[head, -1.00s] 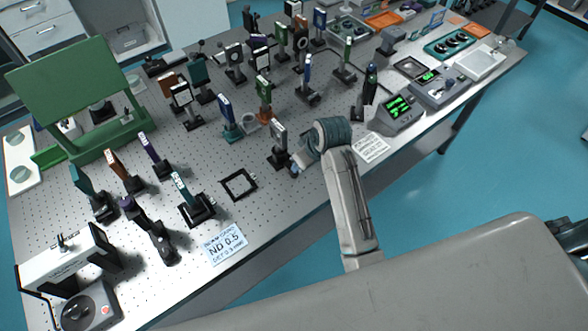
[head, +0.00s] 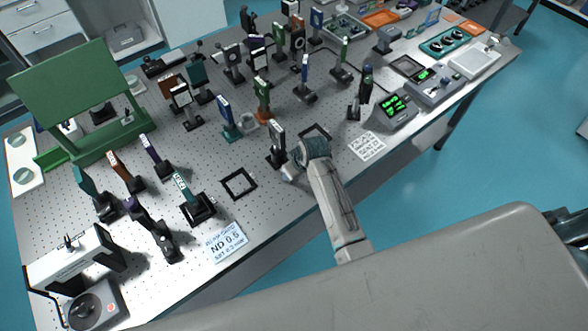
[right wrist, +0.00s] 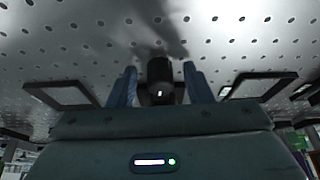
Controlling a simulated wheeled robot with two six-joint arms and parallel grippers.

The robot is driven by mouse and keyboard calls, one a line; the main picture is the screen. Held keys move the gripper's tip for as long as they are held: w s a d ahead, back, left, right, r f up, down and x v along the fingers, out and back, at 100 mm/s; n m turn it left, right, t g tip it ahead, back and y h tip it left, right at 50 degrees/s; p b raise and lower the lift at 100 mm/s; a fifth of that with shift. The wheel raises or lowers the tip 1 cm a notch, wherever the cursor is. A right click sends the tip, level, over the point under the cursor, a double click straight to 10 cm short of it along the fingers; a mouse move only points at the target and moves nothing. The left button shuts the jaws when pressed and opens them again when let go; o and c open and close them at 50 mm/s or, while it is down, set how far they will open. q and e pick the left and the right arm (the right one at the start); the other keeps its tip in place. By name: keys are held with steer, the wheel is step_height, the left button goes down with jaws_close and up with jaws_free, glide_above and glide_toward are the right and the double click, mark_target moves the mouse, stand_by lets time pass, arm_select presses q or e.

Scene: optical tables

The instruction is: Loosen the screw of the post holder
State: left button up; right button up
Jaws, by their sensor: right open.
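A dark upright post holder with a framed optic (head: 277,145) stands near the front edge of the optical table. My right gripper (head: 289,171) is low beside its base, on the near right side. In the right wrist view, my right gripper (right wrist: 162,88) is open, with one blue-grey finger on each side of a dark round part (right wrist: 160,72), probably the post holder's screw. A gap shows beside the fingers, and I cannot tell whether either touches it. The screw's detail is too small to make out in the head view. My left gripper is not in view.
An empty black square frame (head: 239,183) lies left of the post holder, and another (head: 316,132) lies behind my wrist. A white label card (head: 367,146) lies to the right. Several mounted optics crowd the table behind. The perforated table top (head: 262,211) is clear in front.

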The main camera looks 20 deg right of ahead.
steer(key=c, duration=1)
steer(key=shift+m+h, duration=0.3)
steer(key=shift+m, duration=0.5)
steer(key=o, duration=1)
steer(key=shift+r, duration=0.1)
steer(key=b+v, duration=0.3)
steer(key=v, duration=0.7)
steer(key=shift+s+r, duration=0.25)
steer(key=shift+s, duration=0.05)
